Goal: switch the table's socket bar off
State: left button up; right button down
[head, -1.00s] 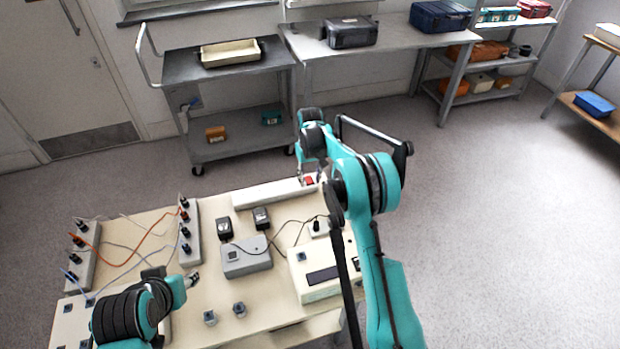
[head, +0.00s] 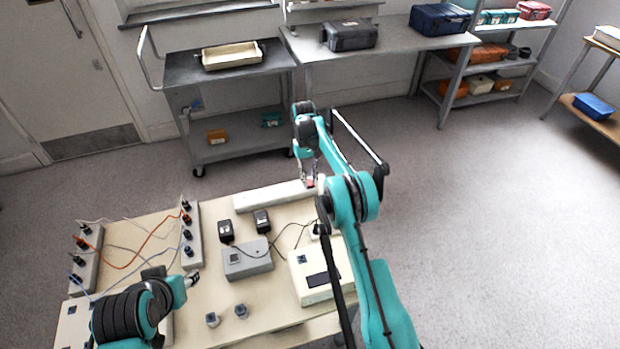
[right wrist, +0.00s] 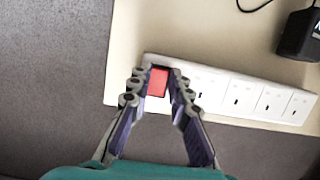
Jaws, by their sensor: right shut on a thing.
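The white socket bar (head: 268,197) lies along the far edge of the table. In the right wrist view the socket bar (right wrist: 222,86) shows several outlets in a row and a red switch (right wrist: 158,83) at its end. My right gripper (right wrist: 158,84) has its two fingertips on either side of the red switch, shut on it. In the head view my right gripper (head: 310,180) is at the bar's right end and partly hides the switch. My left gripper (head: 192,279) is over the table's near left part; its fingers are too small to read.
The table (head: 240,298) carries a grey box (head: 247,260), a cream device (head: 318,276), two black adapters (head: 262,221), two small knobs (head: 212,320) and cabled terminal strips (head: 191,238). A trolley (head: 225,115) stands behind. The floor to the right is clear.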

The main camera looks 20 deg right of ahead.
dwell(0.3)
jog(key=c, duration=1.4)
grip_release()
jog(key=shift+r, duration=0.1)
jog(key=v, duration=0.7)
jog(key=shift+w+r, duration=0.1)
